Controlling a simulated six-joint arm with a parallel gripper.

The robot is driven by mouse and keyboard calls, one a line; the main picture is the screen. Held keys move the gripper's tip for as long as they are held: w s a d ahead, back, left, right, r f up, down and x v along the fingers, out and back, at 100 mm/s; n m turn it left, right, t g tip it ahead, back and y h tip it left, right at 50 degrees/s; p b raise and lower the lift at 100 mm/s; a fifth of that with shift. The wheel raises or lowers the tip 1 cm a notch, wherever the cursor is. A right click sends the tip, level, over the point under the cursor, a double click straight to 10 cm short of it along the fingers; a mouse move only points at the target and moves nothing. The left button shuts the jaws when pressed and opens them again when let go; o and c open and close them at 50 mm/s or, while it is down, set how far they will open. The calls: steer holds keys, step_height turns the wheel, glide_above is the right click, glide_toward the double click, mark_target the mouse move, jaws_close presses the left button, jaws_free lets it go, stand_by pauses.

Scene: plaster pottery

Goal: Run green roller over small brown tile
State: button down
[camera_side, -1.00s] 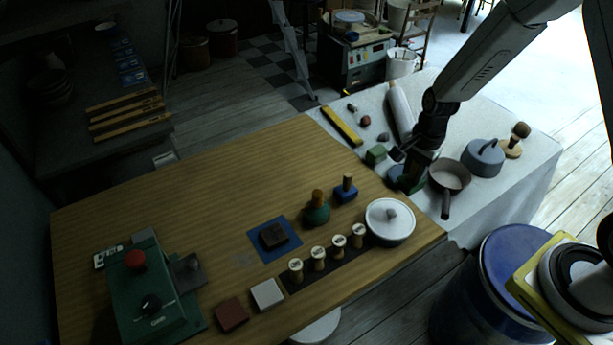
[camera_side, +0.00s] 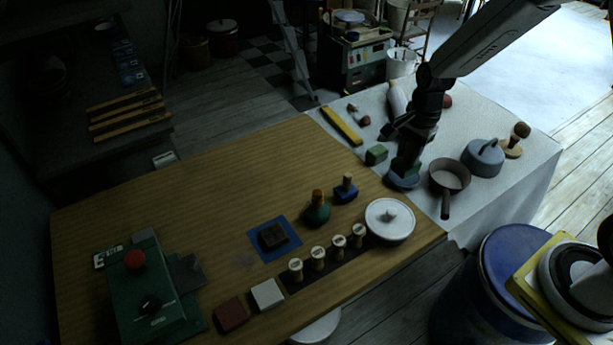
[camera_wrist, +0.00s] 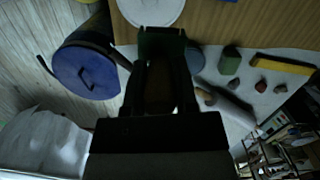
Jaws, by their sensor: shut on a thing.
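My gripper (camera_side: 408,150) is shut on a dark green thing (camera_side: 405,167), which looks like the green roller. It is held over a round blue-grey dish (camera_side: 403,181) on the white-covered table; whether they touch is unclear. In the wrist view the green thing (camera_wrist: 162,42) shows beyond the fingers (camera_wrist: 160,85), dim and partly hidden. A small dark brown tile (camera_side: 273,236) lies on a blue mat (camera_side: 262,250) on the wooden table, left of my gripper. A reddish-brown tile (camera_side: 230,313) lies at the front edge.
Between gripper and mat stand a green pot-shaped tool (camera_side: 317,212), a blue stamp (camera_side: 346,190) and several small stamps (camera_side: 318,258). A lidded white pot (camera_side: 390,222) and a pan (camera_side: 449,177) are close. A green machine (camera_side: 150,300) stands left.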

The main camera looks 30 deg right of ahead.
steer(key=w+a, duration=0.5)
steer(key=a, duration=0.8)
steer(key=w+a, duration=0.6)
steer(key=a, duration=0.7)
step_height(320, 180, down, 10)
steer(key=shift+a, duration=0.3)
steer(key=shift+s+f, duration=0.15)
steer(key=shift+f, duration=0.05)
steer(key=shift+f, duration=2.4)
steer(key=shift+f, duration=0.45)
